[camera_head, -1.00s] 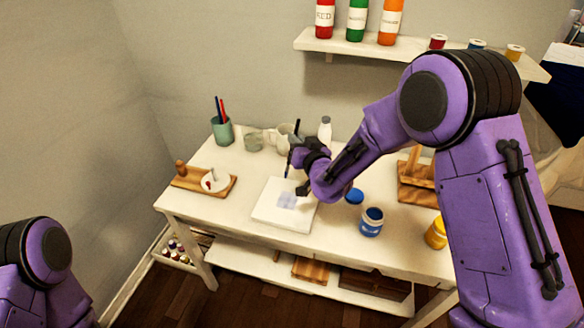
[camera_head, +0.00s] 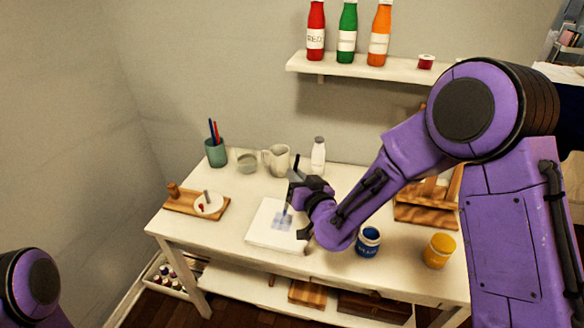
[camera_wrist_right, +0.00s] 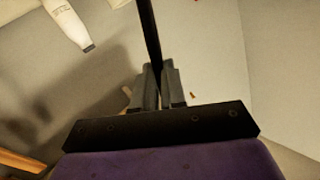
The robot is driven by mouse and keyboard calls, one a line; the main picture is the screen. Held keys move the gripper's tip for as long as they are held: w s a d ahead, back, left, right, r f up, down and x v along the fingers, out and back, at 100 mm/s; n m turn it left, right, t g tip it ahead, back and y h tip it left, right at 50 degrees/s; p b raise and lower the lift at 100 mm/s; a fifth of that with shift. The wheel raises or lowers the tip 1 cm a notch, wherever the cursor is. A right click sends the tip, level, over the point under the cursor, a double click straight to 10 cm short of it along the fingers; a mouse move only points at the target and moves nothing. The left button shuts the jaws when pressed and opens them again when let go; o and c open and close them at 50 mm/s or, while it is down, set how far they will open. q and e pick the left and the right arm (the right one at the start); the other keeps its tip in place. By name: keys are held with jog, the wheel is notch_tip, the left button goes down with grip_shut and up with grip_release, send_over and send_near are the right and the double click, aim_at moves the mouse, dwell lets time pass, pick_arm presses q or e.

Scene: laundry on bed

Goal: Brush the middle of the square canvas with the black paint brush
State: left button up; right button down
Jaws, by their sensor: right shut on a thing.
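The square white canvas (camera_head: 262,233) lies flat on the white table, with a pale blue patch of paint near its middle. My right gripper (camera_head: 294,190) is above the canvas's right part, shut on the dark paint brush (camera_head: 297,163). The brush handle stands up above the fingers, and its lower end points down at the blue patch; I cannot tell whether the tip touches. In the right wrist view the black brush (camera_wrist_right: 149,38) runs up between the shut fingers (camera_wrist_right: 159,82). My left gripper is out of view; only part of my left arm shows at bottom left.
An open blue paint jar (camera_head: 368,241) and a yellow jar (camera_head: 439,250) stand right of the canvas. A green cup with brushes (camera_head: 215,152), a glass (camera_head: 247,162), a pitcher (camera_head: 277,160) and a white bottle (camera_head: 318,156) stand at the back. A wooden board (camera_head: 180,205) lies left.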

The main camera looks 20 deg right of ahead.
jog(key=shift+w+f+b, duration=0.1)
jog(key=shift+f+b, duration=2.2)
jog(key=shift+f, duration=0.4)
jog(key=shift+f+b, duration=0.55)
jog(key=shift+f, duration=0.15)
jog(key=shift+d, duration=0.1)
